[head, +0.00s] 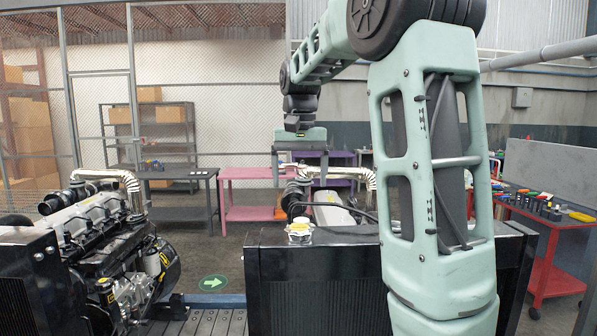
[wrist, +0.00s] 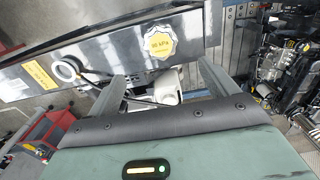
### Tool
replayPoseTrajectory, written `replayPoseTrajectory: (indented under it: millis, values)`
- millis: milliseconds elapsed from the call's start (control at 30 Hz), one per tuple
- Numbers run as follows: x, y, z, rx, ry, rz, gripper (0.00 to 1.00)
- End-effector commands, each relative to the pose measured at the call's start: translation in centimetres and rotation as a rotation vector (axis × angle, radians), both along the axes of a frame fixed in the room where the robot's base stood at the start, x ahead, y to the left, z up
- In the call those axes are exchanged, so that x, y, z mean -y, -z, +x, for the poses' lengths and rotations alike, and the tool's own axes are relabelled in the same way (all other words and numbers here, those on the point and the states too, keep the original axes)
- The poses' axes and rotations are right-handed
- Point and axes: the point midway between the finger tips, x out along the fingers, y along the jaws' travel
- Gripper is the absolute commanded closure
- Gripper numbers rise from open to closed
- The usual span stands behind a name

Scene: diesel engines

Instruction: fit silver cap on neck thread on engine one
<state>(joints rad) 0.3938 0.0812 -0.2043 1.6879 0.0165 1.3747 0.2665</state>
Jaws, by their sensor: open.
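The silver cap (head: 300,229), with a scalloped edge and yellow top, is on the black radiator top of the middle engine. In the wrist view the cap (wrist: 160,42) shows its yellow 95 kPa label. An open round neck with a pale rim (wrist: 67,70) stands on the same top, left of the cap there. In the head view I cannot make out the neck; my arm covers that part. My gripper (head: 300,176) is open and empty, above and beyond the cap. Its two fingers (wrist: 165,88) also show in the wrist view, apart from the cap.
A second engine (head: 105,235) stands at the left. A silver pipe (head: 345,172) rises behind the radiator (head: 315,295). A red tool cart (head: 550,245) is at the right. Pink (head: 250,196) and grey tables stand at the back. Open floor lies between the engines.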

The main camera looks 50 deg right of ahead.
Motion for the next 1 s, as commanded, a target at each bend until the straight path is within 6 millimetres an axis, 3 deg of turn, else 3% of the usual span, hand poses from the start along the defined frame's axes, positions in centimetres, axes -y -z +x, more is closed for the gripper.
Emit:
replayPoseTrajectory:
  millis: [1000]
  values:
    - [-0.1, 9.5, 0.0, 0.000, -0.003, 0.000, 0.15]
